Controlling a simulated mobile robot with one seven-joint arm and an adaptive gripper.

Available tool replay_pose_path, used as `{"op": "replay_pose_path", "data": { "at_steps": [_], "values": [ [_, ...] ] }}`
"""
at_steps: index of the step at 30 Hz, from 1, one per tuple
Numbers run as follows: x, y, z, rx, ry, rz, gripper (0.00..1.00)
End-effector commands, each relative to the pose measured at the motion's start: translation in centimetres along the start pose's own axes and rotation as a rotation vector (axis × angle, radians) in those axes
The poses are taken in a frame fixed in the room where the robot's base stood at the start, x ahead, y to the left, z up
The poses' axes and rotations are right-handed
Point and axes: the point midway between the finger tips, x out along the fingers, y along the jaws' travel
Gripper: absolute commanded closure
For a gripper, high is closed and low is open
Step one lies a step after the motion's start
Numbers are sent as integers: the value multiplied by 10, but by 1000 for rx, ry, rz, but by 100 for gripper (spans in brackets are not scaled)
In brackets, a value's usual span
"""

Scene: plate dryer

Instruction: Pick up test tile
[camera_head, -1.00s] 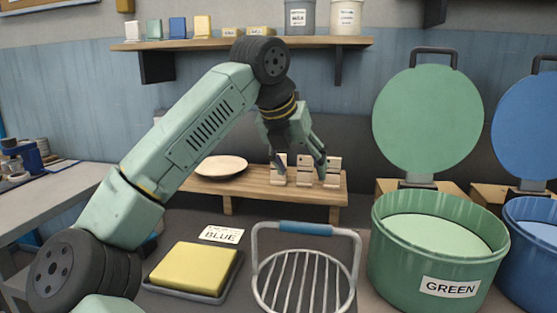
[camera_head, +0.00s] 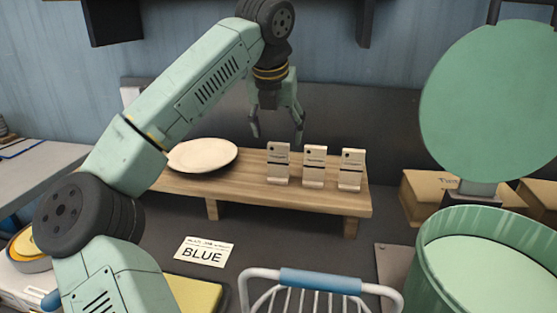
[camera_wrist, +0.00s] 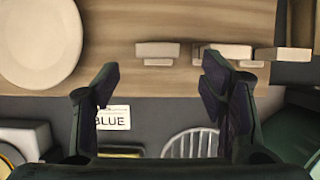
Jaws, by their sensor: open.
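Three small upright pale tiles with dark printed marks stand in a row on a low wooden bench (camera_head: 240,181): the left tile (camera_head: 278,164), the middle tile (camera_head: 314,166) and the right tile (camera_head: 350,169). The frames do not show which is the test tile. My gripper (camera_head: 277,139) is open and empty, pointing down above the bench, near the left tile and right of a round cream plate (camera_head: 203,155). In the wrist view, the fingers (camera_wrist: 160,78) are spread wide, with pale tile tops (camera_wrist: 157,50) beyond them.
A BLUE card (camera_head: 204,251) lies in front of the bench, beside a yellow slab (camera_head: 195,295). A wire rack with a blue handle (camera_head: 320,282) stands at the front. A green lidded tub (camera_head: 480,262) is at the right, near cardboard boxes (camera_head: 432,198).

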Motion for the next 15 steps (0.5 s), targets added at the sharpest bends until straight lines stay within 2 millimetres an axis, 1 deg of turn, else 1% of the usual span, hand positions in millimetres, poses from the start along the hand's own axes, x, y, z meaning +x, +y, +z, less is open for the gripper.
{"op": "replay_pose_path", "data": {
  "at_steps": [1, 3, 11, 15],
  "values": [
    [8, 0, 0, 0, 2, -2, 35],
    [18, 0, 0, 0, 1, -2, 35],
    [38, 1, 1, 0, 1, -2, 35],
    [58, 2, 0, 0, 3, -4, 35]
  ]
}}
